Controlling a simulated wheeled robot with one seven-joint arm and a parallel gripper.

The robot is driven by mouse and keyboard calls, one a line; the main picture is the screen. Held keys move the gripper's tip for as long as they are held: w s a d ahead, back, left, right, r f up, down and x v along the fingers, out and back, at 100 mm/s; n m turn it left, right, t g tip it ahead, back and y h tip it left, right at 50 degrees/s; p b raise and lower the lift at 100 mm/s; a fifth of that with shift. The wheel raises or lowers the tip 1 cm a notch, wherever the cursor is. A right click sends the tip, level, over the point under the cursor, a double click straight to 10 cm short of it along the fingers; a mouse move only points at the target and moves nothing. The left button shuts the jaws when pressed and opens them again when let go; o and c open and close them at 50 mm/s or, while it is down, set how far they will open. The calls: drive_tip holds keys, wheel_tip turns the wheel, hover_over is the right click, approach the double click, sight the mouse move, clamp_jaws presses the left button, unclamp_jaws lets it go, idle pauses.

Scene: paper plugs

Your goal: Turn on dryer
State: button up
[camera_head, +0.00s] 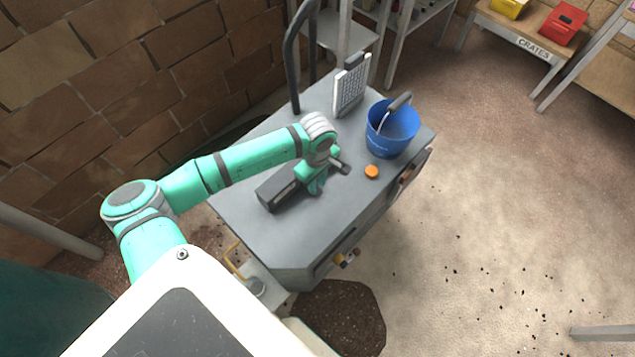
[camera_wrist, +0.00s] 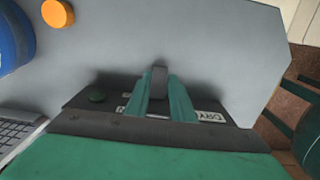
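A short grey lever (camera_wrist: 159,77) stands up from the panel. My gripper (camera_head: 318,184) is down at the box. In the wrist view the two teal fingers of my gripper (camera_wrist: 160,90) stand on either side of the lever, very close to it. Whether they touch it is unclear. Part of the label left of the lever is hidden by a finger.
A blue bucket (camera_head: 392,127) and an orange disc (camera_head: 372,172) are on the grey bench (camera_head: 335,225), right of my gripper. A keyboard-like panel (camera_head: 350,88) stands at the back beside a black hose (camera_head: 290,60). The bench front is mostly clear.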

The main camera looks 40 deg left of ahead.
clamp_jaws()
idle(1.0)
drive_tip(key=shift+c, duration=1.9)
unclamp_jaws()
drive_tip(key=o, duration=1.1)
drive_tip(key=shift+c, duration=0.2)
drive_tip(key=shift+r, duration=0.1)
wheel_tip(320, 180, up, 11)
drive_tip(key=shift+f, duration=0.2)
